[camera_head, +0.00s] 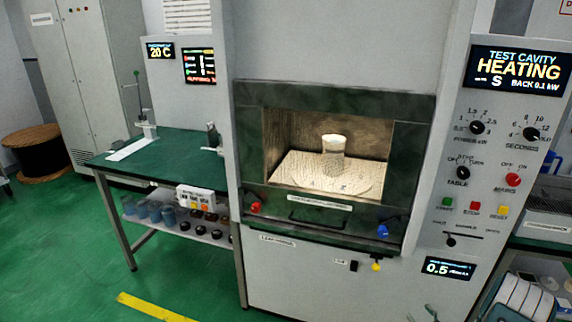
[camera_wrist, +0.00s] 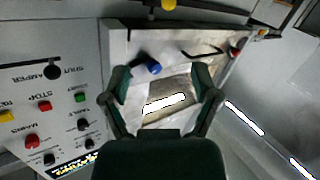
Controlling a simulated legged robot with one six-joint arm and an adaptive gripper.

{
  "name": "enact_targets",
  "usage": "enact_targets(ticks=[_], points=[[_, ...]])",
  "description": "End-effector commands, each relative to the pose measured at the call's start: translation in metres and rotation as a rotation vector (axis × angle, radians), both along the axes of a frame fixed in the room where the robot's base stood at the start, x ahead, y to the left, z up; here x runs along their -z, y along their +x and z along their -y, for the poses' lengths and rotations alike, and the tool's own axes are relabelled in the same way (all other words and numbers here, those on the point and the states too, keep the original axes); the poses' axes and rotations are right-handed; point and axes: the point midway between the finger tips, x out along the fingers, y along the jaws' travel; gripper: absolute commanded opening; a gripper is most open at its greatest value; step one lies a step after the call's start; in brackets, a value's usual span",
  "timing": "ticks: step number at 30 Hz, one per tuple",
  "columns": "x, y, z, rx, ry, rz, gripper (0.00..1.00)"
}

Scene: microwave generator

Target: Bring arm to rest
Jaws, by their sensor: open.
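My gripper (camera_wrist: 162,85) is open and empty in the wrist view, its two dark green fingers spread apart. It faces the microwave cavity front, which appears upside down there, with the blue knob (camera_wrist: 153,67) beyond the left finger. The lit test cavity (camera_head: 290,140) holds a white-topped beaker (camera_head: 333,154) on a pale patterned plate (camera_head: 300,178). The display (camera_head: 516,70) reads HEATING.
The control panel (camera_head: 490,150) with knobs and buttons is right of the cavity. A green-topped table (camera_head: 180,160) with jars on its lower shelf stands to the left. A cable spool (camera_head: 32,150) stands at the far left. Green floor at the front left is clear.

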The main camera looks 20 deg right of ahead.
Motion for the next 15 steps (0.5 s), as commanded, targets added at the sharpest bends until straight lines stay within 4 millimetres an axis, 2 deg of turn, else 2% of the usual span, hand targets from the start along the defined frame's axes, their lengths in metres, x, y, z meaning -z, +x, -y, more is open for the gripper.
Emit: enact_targets(ticks=[8, 15], points=[[-0.049, 0.044, 0.002, 0.026, -0.072, -0.119, 0.78], [-0.127, 0.095, -0.015, 0.092, -0.146, -0.267, 0.78]])
